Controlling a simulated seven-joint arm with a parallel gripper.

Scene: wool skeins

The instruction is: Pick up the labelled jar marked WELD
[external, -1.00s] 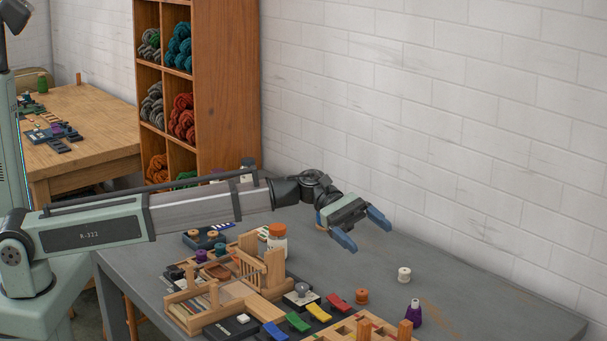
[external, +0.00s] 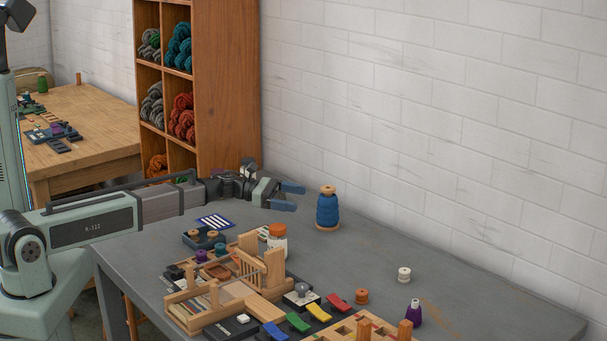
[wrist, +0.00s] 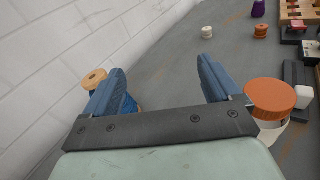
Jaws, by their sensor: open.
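A white jar with an orange lid (external: 277,237) stands on the grey table just behind the wooden loom frame. Its label cannot be read. In the wrist view its orange lid (wrist: 272,97) shows at the right, outside my fingers. My gripper (external: 297,197) is open and empty beyond the jar, near the wall. In the wrist view my gripper (wrist: 160,70) has its fingers wide apart with bare table between them. A dark-lidded object (external: 248,164) is mostly hidden behind my wrist; I cannot tell whether it is a labelled jar.
A blue thread spool (external: 327,210) stands close to the fingertips; its wooden top (wrist: 94,79) shows beside the left finger. The wooden loom (external: 255,268) and coloured blocks crowd the front. A white spool (external: 404,274) and purple bottle (external: 414,313) stand right. The right-hand table is mostly clear.

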